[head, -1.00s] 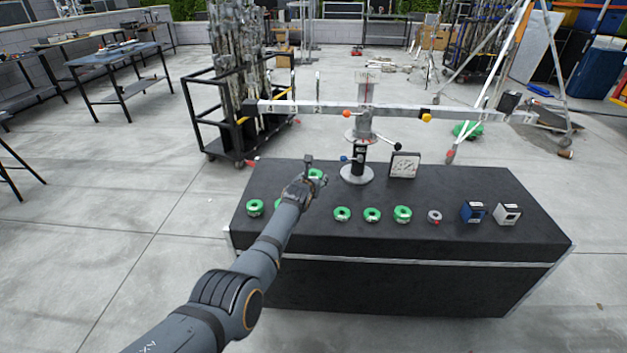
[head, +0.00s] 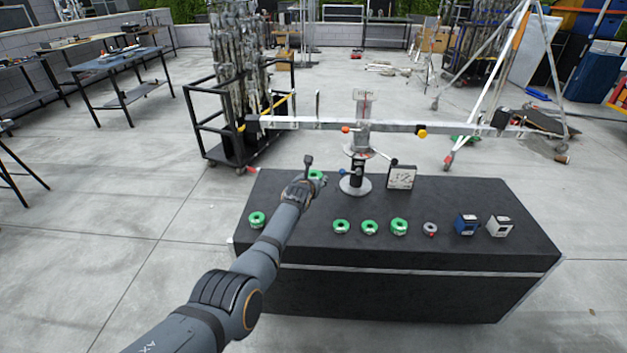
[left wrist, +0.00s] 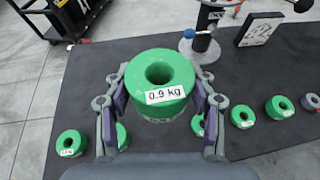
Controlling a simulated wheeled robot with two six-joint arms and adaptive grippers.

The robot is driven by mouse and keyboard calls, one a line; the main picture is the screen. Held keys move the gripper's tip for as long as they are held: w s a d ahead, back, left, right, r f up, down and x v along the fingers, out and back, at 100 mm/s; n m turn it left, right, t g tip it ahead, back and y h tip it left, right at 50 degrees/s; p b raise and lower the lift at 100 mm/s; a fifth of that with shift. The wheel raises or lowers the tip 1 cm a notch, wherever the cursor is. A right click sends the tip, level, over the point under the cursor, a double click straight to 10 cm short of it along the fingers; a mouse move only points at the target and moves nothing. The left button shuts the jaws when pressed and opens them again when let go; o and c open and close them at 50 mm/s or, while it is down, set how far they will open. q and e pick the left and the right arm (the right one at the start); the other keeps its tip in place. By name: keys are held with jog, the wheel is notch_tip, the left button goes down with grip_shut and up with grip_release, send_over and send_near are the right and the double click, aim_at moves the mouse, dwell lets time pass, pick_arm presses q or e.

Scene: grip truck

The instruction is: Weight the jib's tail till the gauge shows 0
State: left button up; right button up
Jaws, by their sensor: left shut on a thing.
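My left gripper (head: 314,172) is shut on a green ring-shaped weight (left wrist: 165,77), labelled 0.9 kg in the left wrist view, held above the black bench. The jib (head: 300,123) is a long pale beam on a post, roughly level, sloping slightly down to the right in the head view. A dark block (head: 501,118) sits near its right end. The square gauge (head: 402,177) stands right of the post; its reading is too small to tell. Loose green weights (head: 257,219) (left wrist: 242,116) stand in a row on the bench. My right gripper is out of view.
The post's round foot (head: 355,185) is near the gripper. A black cart (head: 232,150) stands behind the bench's left side.

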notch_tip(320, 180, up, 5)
jog(key=p, duration=0.5)
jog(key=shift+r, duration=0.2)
dwell(0.4)
